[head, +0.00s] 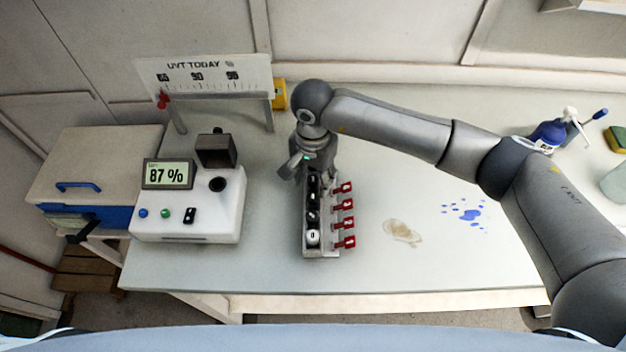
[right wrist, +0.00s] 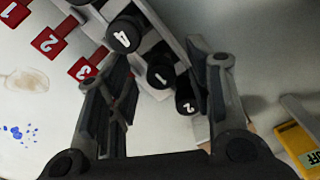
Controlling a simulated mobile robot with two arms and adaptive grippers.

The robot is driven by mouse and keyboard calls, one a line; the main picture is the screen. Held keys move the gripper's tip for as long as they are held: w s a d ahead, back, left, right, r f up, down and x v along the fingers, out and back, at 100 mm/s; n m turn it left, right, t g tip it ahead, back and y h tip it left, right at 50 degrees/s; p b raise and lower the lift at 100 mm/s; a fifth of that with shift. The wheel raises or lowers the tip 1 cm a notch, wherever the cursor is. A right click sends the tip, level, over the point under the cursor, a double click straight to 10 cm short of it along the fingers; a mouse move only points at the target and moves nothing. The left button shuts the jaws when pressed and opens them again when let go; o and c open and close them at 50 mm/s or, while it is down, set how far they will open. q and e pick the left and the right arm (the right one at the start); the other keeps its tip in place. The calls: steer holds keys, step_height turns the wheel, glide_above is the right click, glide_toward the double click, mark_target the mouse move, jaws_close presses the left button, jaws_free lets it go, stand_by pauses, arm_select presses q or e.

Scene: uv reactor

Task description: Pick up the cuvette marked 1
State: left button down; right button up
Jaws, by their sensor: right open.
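The cuvette marked 1 (right wrist: 160,72) has a black cap and stands in the grey rack, between the cuvette marked 4 (right wrist: 123,35) and the cuvette marked 2 (right wrist: 187,102). My right gripper (right wrist: 161,62) is open and empty. In the right wrist view, cuvette 1 appears between its spread fingers; whether they reach down around it I cannot tell. In the head view the right gripper (head: 308,168) is over the back end of the rack (head: 322,252) and partly hides the caps there. The numbers on the black caps are hard to read there. My left gripper is not in view.
Red numbered tags (head: 347,242) stick out along the rack's right side. A white meter (head: 200,218) reading 87 % stands to the left, beside a blue and beige box (head: 95,165). Behind is a UVT TODAY scale (head: 205,75). A stain and blue drops lie to the right.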

steer(key=shift+w+f, duration=0.1)
steer(key=shift+f, duration=0.35)
steer(key=c, duration=1)
steer(key=shift+c, duration=0.2)
